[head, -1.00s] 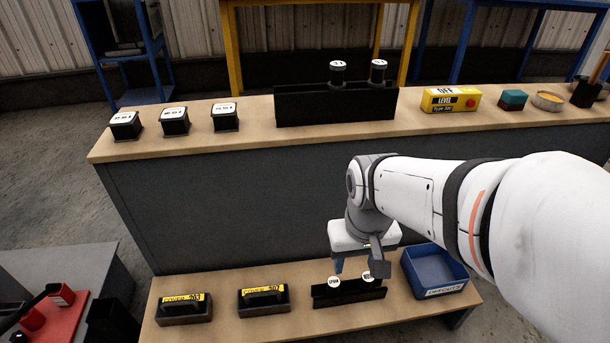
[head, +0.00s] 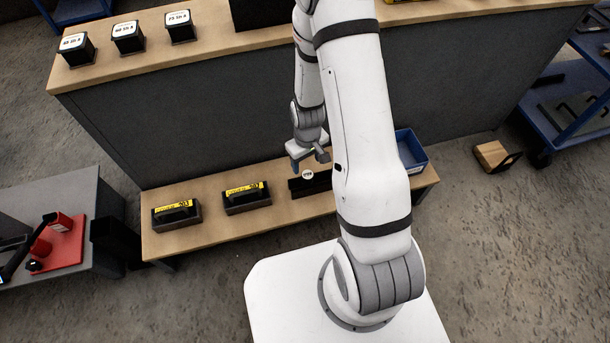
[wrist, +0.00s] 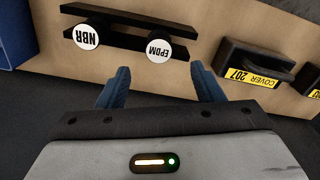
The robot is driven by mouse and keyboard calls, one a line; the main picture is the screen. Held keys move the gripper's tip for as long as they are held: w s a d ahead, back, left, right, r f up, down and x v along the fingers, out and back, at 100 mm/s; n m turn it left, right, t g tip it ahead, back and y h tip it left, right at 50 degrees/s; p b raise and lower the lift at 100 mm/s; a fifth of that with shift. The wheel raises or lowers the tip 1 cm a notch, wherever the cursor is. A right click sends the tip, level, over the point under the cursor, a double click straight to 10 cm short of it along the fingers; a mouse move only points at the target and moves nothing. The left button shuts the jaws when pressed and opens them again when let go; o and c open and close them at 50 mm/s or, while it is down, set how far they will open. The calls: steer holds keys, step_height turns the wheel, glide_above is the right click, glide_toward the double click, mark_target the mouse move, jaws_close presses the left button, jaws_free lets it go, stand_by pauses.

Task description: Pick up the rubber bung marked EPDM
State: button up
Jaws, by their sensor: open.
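The EPDM bung (wrist: 158,50) shows its white round labelled top in the wrist view. It stands in a black rack (wrist: 125,40) beside the NBR bung (wrist: 86,37). In the head view the EPDM bung (head: 308,174) shows at the rack (head: 298,187), just below my gripper. My gripper (wrist: 160,76) is open, with its blue fingers apart and nothing between them. In the wrist view the EPDM bung lies just beyond the gap between the fingertips, roughly centred. My gripper (head: 308,161) also shows in the head view. My arm hides the NBR bung there.
Two black blocks with yellow cover labels, the nearer one (head: 246,198) and the farther one (head: 177,214), lie left of the rack on the low bench. A blue bin (head: 411,151) stands right of it. The higher bench (head: 215,44) rises behind.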

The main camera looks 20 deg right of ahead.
mark_target(307, 174)
step_height(307, 174, down, 9)
steer(key=b, duration=0.4)
steer(key=shift+d, duration=0.1)
steer(key=shift+r, duration=0.1)
steer(key=shift+s, duration=0.1)
steer(key=c, duration=1.1)
